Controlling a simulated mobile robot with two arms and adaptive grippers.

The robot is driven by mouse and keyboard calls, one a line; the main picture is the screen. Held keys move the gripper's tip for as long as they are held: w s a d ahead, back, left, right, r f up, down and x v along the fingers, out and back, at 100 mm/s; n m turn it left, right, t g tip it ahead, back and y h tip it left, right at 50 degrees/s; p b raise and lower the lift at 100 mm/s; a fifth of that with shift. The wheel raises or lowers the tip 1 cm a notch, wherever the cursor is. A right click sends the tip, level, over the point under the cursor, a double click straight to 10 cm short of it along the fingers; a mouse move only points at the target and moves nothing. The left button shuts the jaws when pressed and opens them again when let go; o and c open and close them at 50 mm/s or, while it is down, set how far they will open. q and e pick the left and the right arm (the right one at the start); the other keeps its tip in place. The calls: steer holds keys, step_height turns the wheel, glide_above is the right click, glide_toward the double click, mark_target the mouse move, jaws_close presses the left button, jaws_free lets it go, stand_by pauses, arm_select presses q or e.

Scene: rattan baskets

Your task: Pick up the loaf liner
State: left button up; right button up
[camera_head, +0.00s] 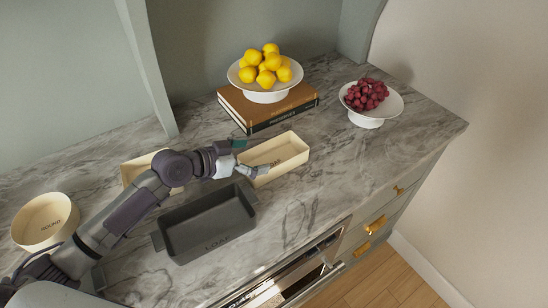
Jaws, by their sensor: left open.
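The loaf liner appears to be the cream rectangular box (290,144) on the marble counter, right of the middle; its lettering is too small and partly covered to read surely. My left gripper (253,157) is open at the liner's left end, one finger toward the back and the other at its front left corner. I cannot tell whether the fingers touch it. The liner's left end is partly hidden by the gripper. A dark grey pan (208,224) marked LOAF sits in front of it, empty. My right gripper is not in view.
A round cream liner (45,221) stands at the left, and another cream liner (135,166) is partly hidden behind my left arm. Behind are books (267,107) under a bowl of lemons (265,96) and a bowl of grapes (367,117). The counter's right end is clear.

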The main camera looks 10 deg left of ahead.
mark_target(270, 154)
arm_select(q)
steer(key=shift+w+d+f+p, duration=0.2)
steer(key=shift+w+d+p, duration=0.15)
steer(key=shift+w, duration=0.1)
steer(key=p+x, duration=0.1)
steer(key=x, duration=0.2)
steer(key=shift+d+f, duration=0.15)
steer(key=shift+d, duration=0.15)
steer(key=shift+w+d+f, duration=0.25)
steer(key=shift+w+f, duration=0.05)
steer(key=shift+w, duration=0.05)
steer(key=shift+a, duration=0.1)
steer(key=shift+c, duration=0.2)
steer(key=c, duration=0.4)
